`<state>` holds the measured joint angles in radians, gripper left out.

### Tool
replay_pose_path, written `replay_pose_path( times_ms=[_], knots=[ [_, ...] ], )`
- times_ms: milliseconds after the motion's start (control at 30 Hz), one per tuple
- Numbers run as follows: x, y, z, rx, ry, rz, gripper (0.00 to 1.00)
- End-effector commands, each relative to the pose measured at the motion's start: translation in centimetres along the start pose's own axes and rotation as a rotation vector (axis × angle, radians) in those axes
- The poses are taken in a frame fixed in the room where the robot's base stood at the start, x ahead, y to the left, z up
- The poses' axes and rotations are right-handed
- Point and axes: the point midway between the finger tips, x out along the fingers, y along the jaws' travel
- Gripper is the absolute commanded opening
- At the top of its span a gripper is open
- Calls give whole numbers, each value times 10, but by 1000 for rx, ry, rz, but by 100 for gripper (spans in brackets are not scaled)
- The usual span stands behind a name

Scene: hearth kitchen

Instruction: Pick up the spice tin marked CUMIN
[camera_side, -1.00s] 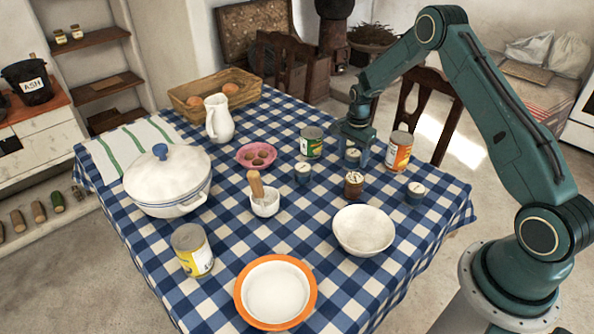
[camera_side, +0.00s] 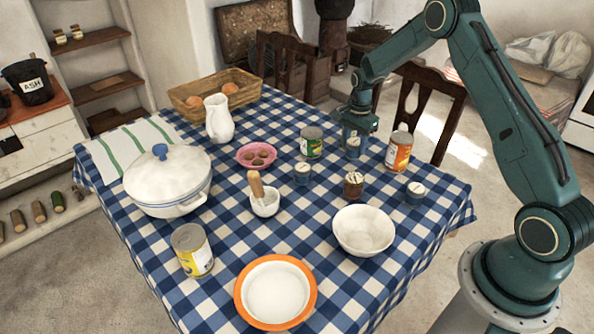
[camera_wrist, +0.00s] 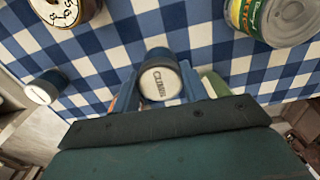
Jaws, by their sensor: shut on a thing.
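In the side view the tin (camera_side: 353,149) is upright under my gripper (camera_side: 356,133), seemingly a little above the checked cloth. Similar blue tins stand to its left (camera_side: 303,173) and front right (camera_side: 415,192). A brown tin (camera_side: 353,185) stands in front. Their lid markings are not readable to me.
A green can (camera_side: 312,142) stands left of my gripper and an orange-labelled can (camera_side: 398,152) right. A white bowl (camera_side: 363,230), mortar (camera_side: 265,203), pink dish (camera_side: 257,155) and lidded pot (camera_side: 168,180) share the table. A chair (camera_side: 432,100) stands behind.

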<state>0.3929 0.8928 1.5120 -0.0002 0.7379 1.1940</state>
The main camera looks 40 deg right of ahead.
Motion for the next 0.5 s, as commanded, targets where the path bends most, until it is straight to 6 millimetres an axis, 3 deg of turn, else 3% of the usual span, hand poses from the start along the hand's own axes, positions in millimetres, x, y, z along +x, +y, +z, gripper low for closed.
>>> replay_pose_path(
  times_ms=[500],
  knots=[
    [-111,0,0,0,2,-4,20]
  ],
)
